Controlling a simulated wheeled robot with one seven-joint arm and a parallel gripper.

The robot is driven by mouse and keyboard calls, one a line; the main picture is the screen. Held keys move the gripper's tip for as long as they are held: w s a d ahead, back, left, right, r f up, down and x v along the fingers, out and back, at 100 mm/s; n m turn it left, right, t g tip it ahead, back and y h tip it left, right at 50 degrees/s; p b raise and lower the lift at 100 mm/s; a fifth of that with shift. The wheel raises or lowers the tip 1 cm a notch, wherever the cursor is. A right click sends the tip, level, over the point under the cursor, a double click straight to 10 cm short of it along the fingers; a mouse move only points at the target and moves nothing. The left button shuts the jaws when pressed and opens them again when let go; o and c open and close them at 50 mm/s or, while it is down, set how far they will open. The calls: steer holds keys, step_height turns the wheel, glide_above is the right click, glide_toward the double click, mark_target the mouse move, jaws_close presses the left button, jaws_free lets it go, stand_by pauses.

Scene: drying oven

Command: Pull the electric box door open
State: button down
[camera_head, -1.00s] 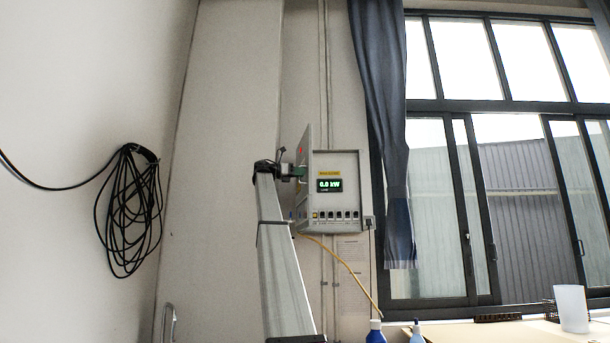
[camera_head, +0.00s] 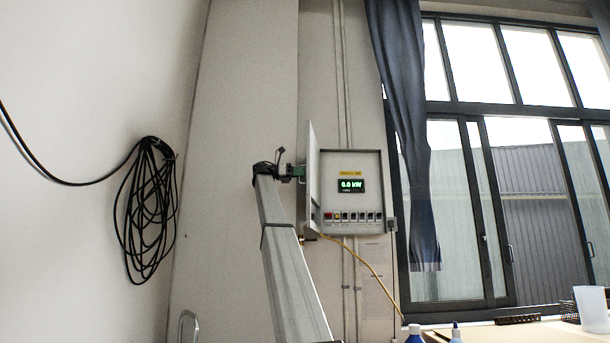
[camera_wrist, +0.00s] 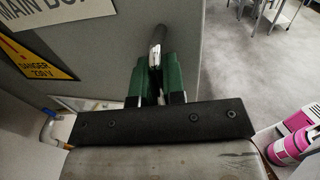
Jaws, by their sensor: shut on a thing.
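The electric box (camera_head: 352,205) is mounted on the wall, with a lit green display and a row of small switches inside. Its door (camera_head: 313,178) stands open on the left side, seen nearly edge-on. My gripper (camera_head: 299,172) is at the door's outer face. In the wrist view my gripper (camera_wrist: 155,85) has green fingers shut on a metal handle (camera_wrist: 157,42) of the door. The door's grey face (camera_wrist: 110,52) carries a yellow danger label (camera_wrist: 42,58) and a partly cut-off sign. The handle's lower part is hidden between the fingers.
A coiled black cable (camera_head: 150,210) hangs on the left wall. A curtain (camera_head: 405,130) and window are right of the box. A yellow cable (camera_head: 370,268) runs down from the box. Bottles (camera_head: 415,333) and a white cup (camera_head: 590,308) stand on a table at lower right.

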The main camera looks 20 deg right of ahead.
steer(key=shift+s+f, duration=0.1)
steer(key=c, duration=1.5)
jaws_free()
steer(key=shift+a, duration=0.15)
steer(key=v, duration=1)
steer(key=shift+a, duration=0.25)
